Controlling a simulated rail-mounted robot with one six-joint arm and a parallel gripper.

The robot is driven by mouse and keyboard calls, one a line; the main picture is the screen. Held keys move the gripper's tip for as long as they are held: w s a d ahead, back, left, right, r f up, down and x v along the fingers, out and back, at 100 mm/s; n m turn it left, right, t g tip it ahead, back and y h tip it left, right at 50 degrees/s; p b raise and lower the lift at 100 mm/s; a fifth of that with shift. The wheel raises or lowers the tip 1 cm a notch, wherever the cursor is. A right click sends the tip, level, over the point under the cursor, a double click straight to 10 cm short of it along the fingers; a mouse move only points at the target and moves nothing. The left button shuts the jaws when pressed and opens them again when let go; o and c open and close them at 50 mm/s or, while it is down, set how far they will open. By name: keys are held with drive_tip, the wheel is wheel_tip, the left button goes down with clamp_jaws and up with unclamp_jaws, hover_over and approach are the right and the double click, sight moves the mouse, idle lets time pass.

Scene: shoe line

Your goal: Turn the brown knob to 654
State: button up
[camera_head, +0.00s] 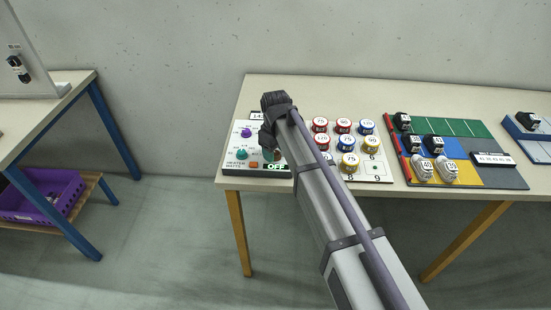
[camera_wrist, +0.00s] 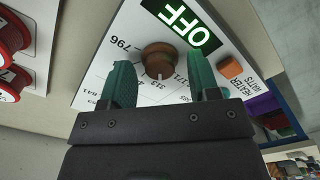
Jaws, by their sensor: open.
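The brown knob (camera_wrist: 159,60) stands on the white control panel (camera_wrist: 115,50), with a printed ring of numbers around it. "796" reads at its upper left; other numbers are small, tilted or partly covered, and I cannot make out 654. A white mark on the knob's near side faces my gripper. My gripper (camera_wrist: 159,66) is open, one green finger on each side of the knob, with a visible gap to each. In the head view my arm reaches over the panel (camera_head: 235,167) and hides most of the knob.
The panel also carries a purple knob (camera_head: 246,132), a teal knob (camera_head: 242,154), an orange button (camera_wrist: 231,67) and a green display (camera_wrist: 182,22) reading OFF. Several colored round tins (camera_head: 349,160) stand just right of my arm. A colored mat (camera_head: 509,178) with shoes lies farther right.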

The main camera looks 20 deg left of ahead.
drive_tip(key=shift+r, duration=0.1)
drive_tip(key=c, duration=0.9)
drive_tip(key=shift+c, duration=0.2)
drive_tip(key=shift+m, duration=0.4)
drive_tip(key=m, duration=0.3)
drive_tip(key=shift+m, duration=0.4)
drive_tip(key=m, duration=0.3)
drive_tip(key=shift+m, duration=0.3)
drive_tip(key=m, duration=0.3)
drive_tip(key=shift+m, duration=2.2)
